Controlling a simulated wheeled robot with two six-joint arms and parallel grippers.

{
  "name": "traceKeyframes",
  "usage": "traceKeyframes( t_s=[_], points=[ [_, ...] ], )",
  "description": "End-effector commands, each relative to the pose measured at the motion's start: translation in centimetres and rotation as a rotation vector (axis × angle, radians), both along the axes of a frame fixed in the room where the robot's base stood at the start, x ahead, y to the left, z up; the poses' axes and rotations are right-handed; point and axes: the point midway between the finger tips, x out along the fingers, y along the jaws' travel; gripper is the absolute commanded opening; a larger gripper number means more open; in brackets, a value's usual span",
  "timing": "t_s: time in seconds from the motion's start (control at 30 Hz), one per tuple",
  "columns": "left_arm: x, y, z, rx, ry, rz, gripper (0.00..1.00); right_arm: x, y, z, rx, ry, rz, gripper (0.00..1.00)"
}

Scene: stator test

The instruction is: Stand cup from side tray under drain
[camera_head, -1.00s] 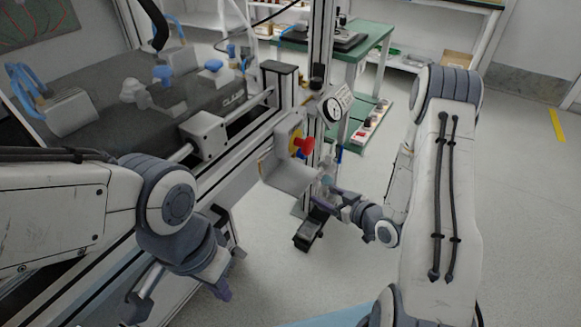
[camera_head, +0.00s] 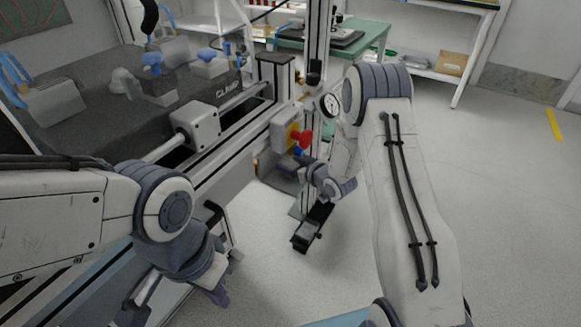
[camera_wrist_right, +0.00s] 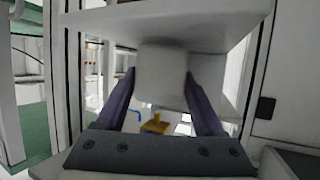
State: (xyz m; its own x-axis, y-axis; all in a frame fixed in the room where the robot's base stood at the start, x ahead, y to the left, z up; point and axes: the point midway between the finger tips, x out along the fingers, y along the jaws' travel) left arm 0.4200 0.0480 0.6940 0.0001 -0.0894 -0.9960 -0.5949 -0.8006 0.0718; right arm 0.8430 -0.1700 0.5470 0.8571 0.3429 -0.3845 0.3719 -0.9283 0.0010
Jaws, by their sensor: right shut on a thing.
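In the right wrist view a plain pale grey cup (camera_wrist_right: 163,82) stands between the two purple fingers of my right gripper (camera_wrist_right: 162,74), which is shut on it. A broad pale plate (camera_wrist_right: 225,22) is just above and behind the cup; I cannot tell whether they touch. In the head view the right wrist reaches below the red knob (camera_head: 303,138) of the machine's valve box, and the cup is hidden there. The grey side tray (camera_head: 275,177) shows partly beneath the box. My left gripper (camera_head: 218,294) hangs low at the left; its opening is unclear. The drain is not clearly visible.
A round gauge (camera_head: 329,104) and a vertical post (camera_head: 316,50) stand close to the right arm. A black pedal-like foot (camera_head: 312,228) is on the floor below. The machine frame fills the left. Floor at right is free.

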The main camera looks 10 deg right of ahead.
Motion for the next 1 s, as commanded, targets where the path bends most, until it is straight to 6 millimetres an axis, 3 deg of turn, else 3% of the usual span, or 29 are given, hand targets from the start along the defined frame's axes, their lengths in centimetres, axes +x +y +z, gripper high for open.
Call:
traceKeyframes(
  t_s=[0.4,0.43,0.5,0.8,1.0],
  points=[
    [0.0,0.0,-0.5,0.000,0.000,0.000,0.00,0.0,0.0,-0.7,0.000,-0.002,-0.001,0.08],
    [0.0,0.0,-0.4,0.000,0.000,0.000,0.00,0.0,0.0,-0.6,0.000,-0.003,-0.001,0.78],
    [0.0,0.0,-0.4,0.000,0.000,0.000,0.00,0.0,-0.1,-0.6,0.000,-0.003,-0.001,1.00],
    [0.0,0.0,0.0,0.000,0.000,0.000,0.00,0.0,-0.1,0.0,0.000,-0.003,-0.001,1.00],
    [0.0,0.0,1.0,0.000,0.000,0.000,0.00,-2.6,-1.2,1.2,0.001,-0.001,-0.004,1.00]
  ],
)
